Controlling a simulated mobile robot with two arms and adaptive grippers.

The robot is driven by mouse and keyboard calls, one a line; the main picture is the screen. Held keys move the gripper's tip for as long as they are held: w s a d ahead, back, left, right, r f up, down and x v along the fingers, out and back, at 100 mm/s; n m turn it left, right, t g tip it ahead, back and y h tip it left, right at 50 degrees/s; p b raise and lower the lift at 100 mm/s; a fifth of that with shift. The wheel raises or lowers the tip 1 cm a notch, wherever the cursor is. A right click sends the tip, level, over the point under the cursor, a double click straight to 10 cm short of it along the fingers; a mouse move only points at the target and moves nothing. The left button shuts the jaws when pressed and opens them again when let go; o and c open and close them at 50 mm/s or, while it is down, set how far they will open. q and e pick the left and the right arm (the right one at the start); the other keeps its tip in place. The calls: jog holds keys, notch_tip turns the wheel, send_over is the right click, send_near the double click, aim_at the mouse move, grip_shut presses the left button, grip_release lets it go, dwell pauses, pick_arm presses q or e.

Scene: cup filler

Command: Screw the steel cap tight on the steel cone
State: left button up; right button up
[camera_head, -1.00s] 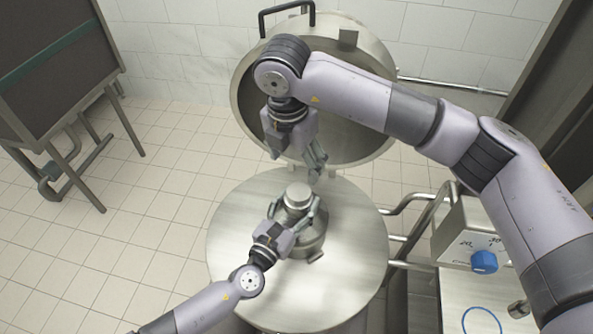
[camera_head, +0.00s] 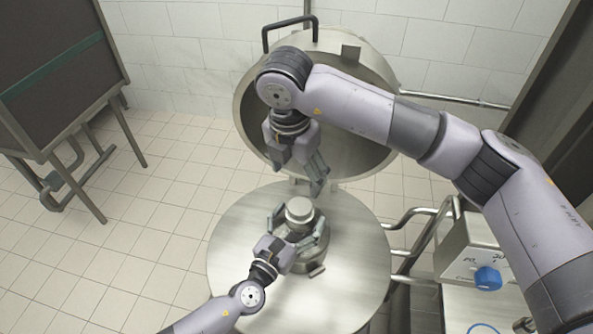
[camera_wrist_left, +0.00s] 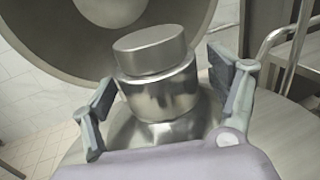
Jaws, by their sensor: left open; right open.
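The steel cap (camera_head: 299,209) sits on top of the steel cone (camera_head: 311,258), which stands on the round steel lid. In the left wrist view the cap (camera_wrist_left: 150,50) rests on the cone's neck (camera_wrist_left: 160,95) and looks slightly tilted, with a dark seam under it. My left gripper (camera_head: 297,226) is open, its fingers on either side of the neck just below the cap; in the left wrist view gaps show beside both fingers. My right gripper (camera_head: 308,180) is open and empty, pointing down above and behind the cap. The cone's lower front is partly hidden by my left gripper.
The round steel surface (camera_head: 240,270) around the cone is mostly clear. A large open steel lid (camera_head: 360,160) stands behind it. A control box with a blue knob (camera_head: 487,278) and bent pipes (camera_head: 410,225) are at the right. A dark board on legs (camera_head: 60,80) stands at the left.

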pick_arm(q)
jog(key=shift+s, duration=0.1)
jog(key=v, duration=1.2)
